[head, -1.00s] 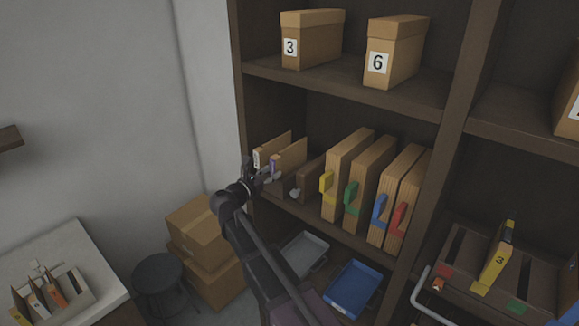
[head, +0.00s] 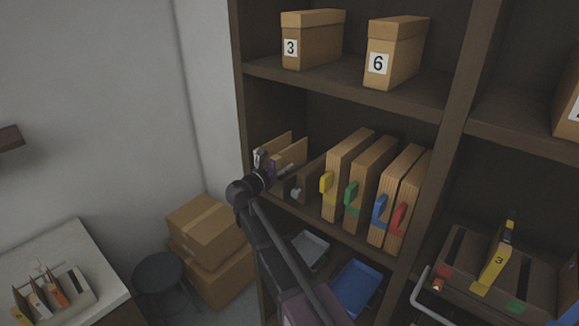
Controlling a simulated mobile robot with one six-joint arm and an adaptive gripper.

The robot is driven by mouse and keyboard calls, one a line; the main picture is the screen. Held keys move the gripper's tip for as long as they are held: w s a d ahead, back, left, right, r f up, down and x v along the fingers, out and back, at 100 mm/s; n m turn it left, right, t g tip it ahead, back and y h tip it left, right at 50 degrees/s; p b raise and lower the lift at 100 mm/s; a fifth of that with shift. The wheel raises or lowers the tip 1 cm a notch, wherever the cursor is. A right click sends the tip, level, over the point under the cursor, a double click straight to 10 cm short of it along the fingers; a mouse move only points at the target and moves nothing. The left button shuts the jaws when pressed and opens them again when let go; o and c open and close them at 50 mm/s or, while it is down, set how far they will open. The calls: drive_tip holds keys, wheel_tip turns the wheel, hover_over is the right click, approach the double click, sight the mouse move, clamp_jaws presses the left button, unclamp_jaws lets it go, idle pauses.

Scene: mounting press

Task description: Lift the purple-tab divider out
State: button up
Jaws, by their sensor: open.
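The purple-tab divider (head: 291,154) is a thin tan board standing upright at the left end of the middle shelf. Its purple tab (head: 272,164) shows only in part behind my gripper. A second tan divider (head: 277,142) stands just left of and behind it; its tab is mostly hidden. My gripper (head: 272,162) is open at the front edges of these dividers, its fingers pointing into the shelf. I cannot tell whether a finger touches the tab.
A dark rack wall with a pale knob (head: 295,192) stands right of the dividers. Beyond are wooden boards with yellow (head: 326,182), green (head: 351,194), blue (head: 380,210) and red (head: 398,218) tabs. The shelf above carries boxes 3 (head: 312,40) and 6 (head: 395,55).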

sight(283, 151)
drive_tip(key=shift+c, duration=0.2)
clamp_jaws()
drive_tip(key=shift+r, duration=0.25)
idle(0.3)
wheel_tip(283, 151, up, 6)
drive_tip(key=p, duration=0.7)
drive_tip(key=shift+r, duration=0.2)
drive_tip(key=v, duration=1.8)
